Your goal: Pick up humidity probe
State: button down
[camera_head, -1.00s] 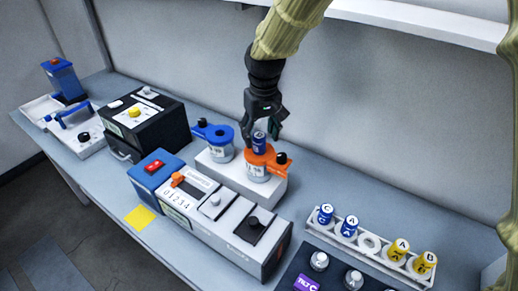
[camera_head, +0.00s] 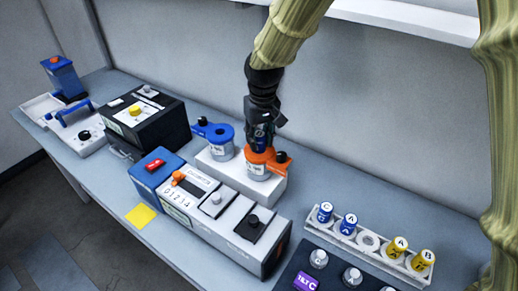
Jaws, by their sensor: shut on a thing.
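A blue cylindrical probe (camera_head: 261,143) stands upright in the white pot with the orange collar (camera_head: 258,169). It looks like the humidity probe, but I cannot read its label. My gripper (camera_head: 262,138) is directly above the orange collar, pointing down, with its dark fingers closed around the probe's upper part. The fingers hide much of the probe, and its lower end is inside the pot. I cannot tell whether it has lifted at all.
A similar pot with a blue collar (camera_head: 214,137) stands left on the same white block (camera_head: 233,176). A white rack (camera_head: 378,257) at right holds blue and yellow labelled cylinders and one empty ring. A grey instrument (camera_head: 226,232) stands in front; a black box (camera_head: 146,122) is further left.

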jog(key=shift+r, duration=0.1)
notch_tip(320, 180, up, 10)
jog(key=b, duration=0.2)
jog(key=shift+b, duration=0.4)
dwell(0.4)
